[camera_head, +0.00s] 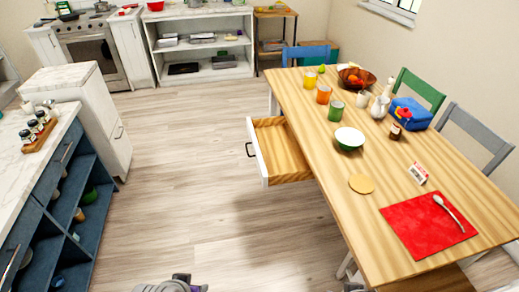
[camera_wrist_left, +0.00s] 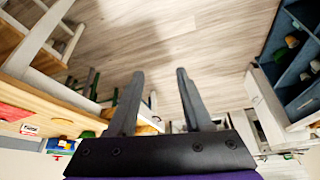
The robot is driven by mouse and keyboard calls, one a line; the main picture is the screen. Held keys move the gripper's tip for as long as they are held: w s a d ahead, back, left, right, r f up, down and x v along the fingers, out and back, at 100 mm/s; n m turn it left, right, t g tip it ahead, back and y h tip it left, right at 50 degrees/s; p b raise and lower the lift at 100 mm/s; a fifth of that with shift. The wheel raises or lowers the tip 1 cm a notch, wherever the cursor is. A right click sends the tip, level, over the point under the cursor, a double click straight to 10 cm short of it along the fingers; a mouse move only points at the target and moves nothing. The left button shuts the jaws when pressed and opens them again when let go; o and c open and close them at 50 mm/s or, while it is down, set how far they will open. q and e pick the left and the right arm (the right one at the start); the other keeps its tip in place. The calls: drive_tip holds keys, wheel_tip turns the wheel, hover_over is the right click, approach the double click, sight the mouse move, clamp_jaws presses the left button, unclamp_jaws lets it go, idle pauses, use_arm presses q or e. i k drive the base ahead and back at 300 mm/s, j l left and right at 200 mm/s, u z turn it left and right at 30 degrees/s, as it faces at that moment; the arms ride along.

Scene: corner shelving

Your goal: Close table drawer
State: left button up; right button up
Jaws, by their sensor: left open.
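The wooden table (camera_head: 335,190) stands on the right in the head view. Its drawer (camera_head: 282,148) is pulled out to the left, with a pale wooden inside that looks empty. The drawer has a white front (camera_head: 257,152) with a dark handle (camera_head: 250,150). My left gripper (camera_wrist_left: 160,74) is open in the left wrist view, with nothing between its fingers and bare floor behind them. It is apart from the drawer. At the bottom edge of the head view only small parts of my arms show; the right gripper's fingers are not visible.
Clear wood floor (camera_head: 180,190) lies between the table and the blue shelf counter (camera_head: 75,190) on the left. Cups, a fruit bowl (camera_head: 356,78), a green bowl (camera_head: 349,139) and a red mat (camera_head: 415,235) are on the tabletop. Chairs stand behind the table.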

sight(280, 158)
drive_tip(key=i+j, duration=0.1)
drive_tip(key=j, duration=0.3)
drive_tip(key=i+l, duration=0.65)
drive_tip(key=i, duration=0.3)
